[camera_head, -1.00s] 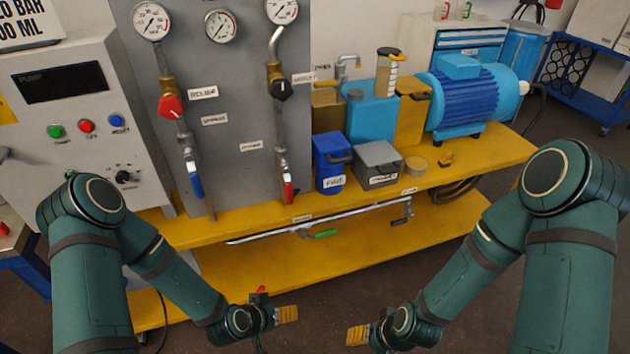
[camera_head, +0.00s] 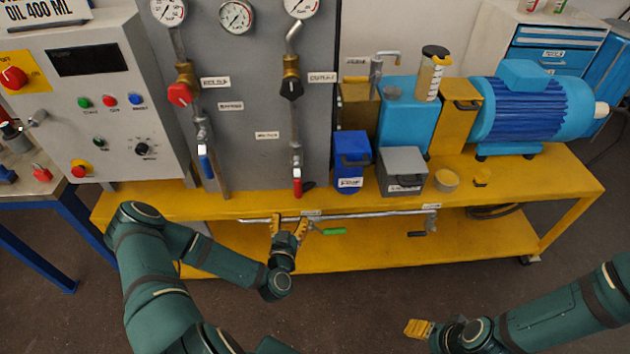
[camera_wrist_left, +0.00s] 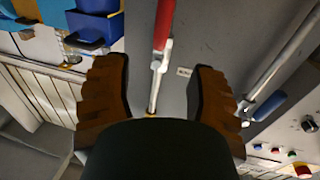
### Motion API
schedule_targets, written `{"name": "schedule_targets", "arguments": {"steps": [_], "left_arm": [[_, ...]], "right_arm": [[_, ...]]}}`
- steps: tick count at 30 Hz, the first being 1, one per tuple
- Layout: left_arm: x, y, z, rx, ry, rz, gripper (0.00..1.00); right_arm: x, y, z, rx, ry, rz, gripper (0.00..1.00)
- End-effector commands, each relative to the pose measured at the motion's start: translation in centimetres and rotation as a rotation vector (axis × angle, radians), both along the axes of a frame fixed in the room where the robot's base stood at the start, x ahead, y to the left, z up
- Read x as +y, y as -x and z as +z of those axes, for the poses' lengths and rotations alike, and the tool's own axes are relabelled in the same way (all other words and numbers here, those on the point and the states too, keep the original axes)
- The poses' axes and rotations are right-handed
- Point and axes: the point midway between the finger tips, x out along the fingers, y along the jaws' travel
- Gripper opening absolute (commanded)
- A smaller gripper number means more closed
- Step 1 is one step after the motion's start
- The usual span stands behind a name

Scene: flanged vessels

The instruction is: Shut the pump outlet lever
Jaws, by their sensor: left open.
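A red lever (camera_head: 298,186) hangs straight down, in line with its vertical pipe, on the right of the grey panel (camera_head: 250,165). I cannot read which lever is labelled pump outlet. My left gripper (camera_head: 289,225) is open and empty, in front of and below the red lever. In the left wrist view, upside down, the red lever (camera_wrist_left: 164,25) shows ahead between the spread fingers, apart from them. A blue lever (camera_head: 207,166) hangs on the left pipe; a green lever (camera_head: 334,231) lies along the low horizontal pipe. My right gripper (camera_head: 420,328) is far off, lower right, its jaws unclear.
The yellow bench (camera_head: 560,190) carries a blue bin (camera_head: 350,165), a grey box (camera_head: 402,165) and a blue motor (camera_head: 525,105) to the right. The control box (camera_head: 95,125) stands left. The horizontal pipe (camera_head: 385,214) runs along the bench's front edge. Floor in front is clear.

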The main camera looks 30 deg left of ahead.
Motion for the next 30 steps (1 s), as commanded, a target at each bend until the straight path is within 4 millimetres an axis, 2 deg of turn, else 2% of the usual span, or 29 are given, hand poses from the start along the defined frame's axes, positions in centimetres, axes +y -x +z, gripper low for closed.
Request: {"name": "schedule_targets", "arguments": {"steps": [5,21,25,30], "left_arm": [[0.7,-1.2,0.0,-0.006,-0.005,0.008,0.57],[4.0,-10.4,-0.1,-0.004,0.000,0.007,0.57],[4.5,-11.9,-0.1,-0.004,0.000,0.005,0.57],[4.8,-12.7,0.0,-0.004,0.001,0.005,0.57]], "right_arm": [[0.0,0.1,-0.2,0.001,-0.001,0.002,0.57],[0.1,0.4,-1.3,0.010,-0.002,0.008,0.57],[0.1,0.5,-1.5,0.011,-0.003,0.009,0.57],[0.1,0.5,-1.6,0.012,-0.003,0.010,0.57]]}}
